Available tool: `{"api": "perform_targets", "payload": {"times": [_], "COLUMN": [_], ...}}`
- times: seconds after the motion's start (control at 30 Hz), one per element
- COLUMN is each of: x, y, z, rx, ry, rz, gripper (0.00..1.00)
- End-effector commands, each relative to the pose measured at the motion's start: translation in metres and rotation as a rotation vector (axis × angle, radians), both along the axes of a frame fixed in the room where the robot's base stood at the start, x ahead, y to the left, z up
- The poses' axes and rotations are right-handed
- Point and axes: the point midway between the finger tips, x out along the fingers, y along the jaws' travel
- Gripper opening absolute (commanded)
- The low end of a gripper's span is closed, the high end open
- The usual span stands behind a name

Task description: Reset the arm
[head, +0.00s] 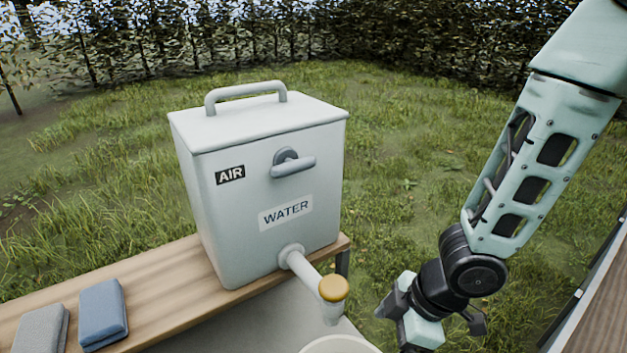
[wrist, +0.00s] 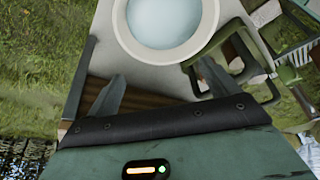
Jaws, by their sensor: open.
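My arm comes down the right side of the head view, and my gripper (head: 432,322) hangs at the lower right, to the right of the water container's tap. In the wrist view the two fingers of my gripper (wrist: 160,85) stand apart with nothing held between them. Beyond the fingertips in the wrist view is a white round basin (wrist: 122,22) with pale liquid inside. Its rim also shows at the bottom edge of the head view (head: 340,345).
A white container (head: 225,215) marked AIR and WATER stands on a wooden bench (head: 165,275), its tap (head: 333,290) yellow-capped. A blue cloth (head: 102,312) and grey cloth (head: 42,330) lie left. A green looped handle (wrist: 270,92) is near the right finger. Grass lies beyond.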

Motion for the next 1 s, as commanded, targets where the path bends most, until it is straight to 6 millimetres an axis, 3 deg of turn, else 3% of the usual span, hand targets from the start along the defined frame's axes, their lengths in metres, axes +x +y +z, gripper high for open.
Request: {"api": "perform_targets", "payload": {"times": [0.47,0.67,0.77,1.0], "x": [0.001,0.007,-0.005,-0.069], "y": [-0.003,-0.017,-0.024,-0.023], "z": [0.006,0.019,0.033,0.063], "rx": [-0.01,-0.162,-0.238,-0.301], "ry": [-0.006,-0.045,-0.032,0.11], "rz": [-0.009,-0.22,-0.38,-0.674], "gripper": [0.87,0.87,0.87,0.87]}}
